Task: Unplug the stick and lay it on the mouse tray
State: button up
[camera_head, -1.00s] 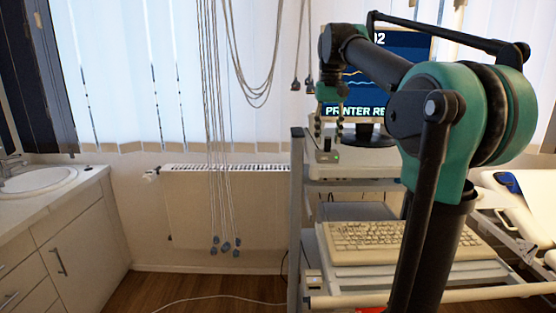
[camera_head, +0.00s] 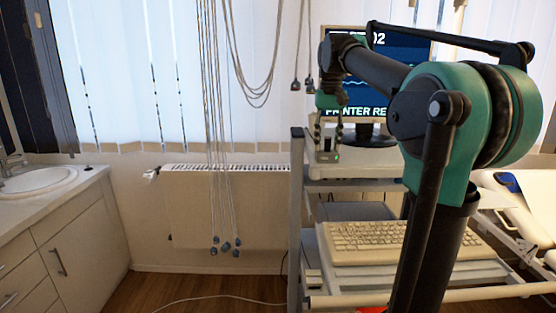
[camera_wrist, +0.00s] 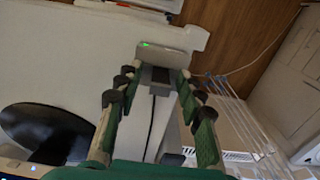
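The stick (camera_wrist: 159,76) is a small dark grey block at the edge of a pale grey box (camera_wrist: 164,57) with a green light. It appears plugged in. In the head view the stick (camera_head: 326,154) is small on the cart's upper shelf, below my fingers. My gripper (camera_wrist: 158,78) is open, with one finger on each side of the stick; a narrow gap seems to remain, though contact is hard to judge. My gripper (camera_head: 328,143) also shows pointing down in the head view. A small pale panel (camera_head: 312,279) left of the keyboard may be the mouse tray; I cannot tell for sure.
A monitor (camera_head: 372,92) stands behind my arm. A keyboard (camera_head: 365,238) lies on the cart's lower shelf. Cables (camera_head: 215,150) hang left of the cart in front of a radiator (camera_head: 190,210). A white bed (camera_head: 520,210) stands at the right. A dark round base (camera_wrist: 45,132) is near my gripper.

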jog(key=shift+c, duration=0.6)
grip_shut()
jog(key=shift+r, duration=0.1)
jog(key=shift+r, duration=2.9)
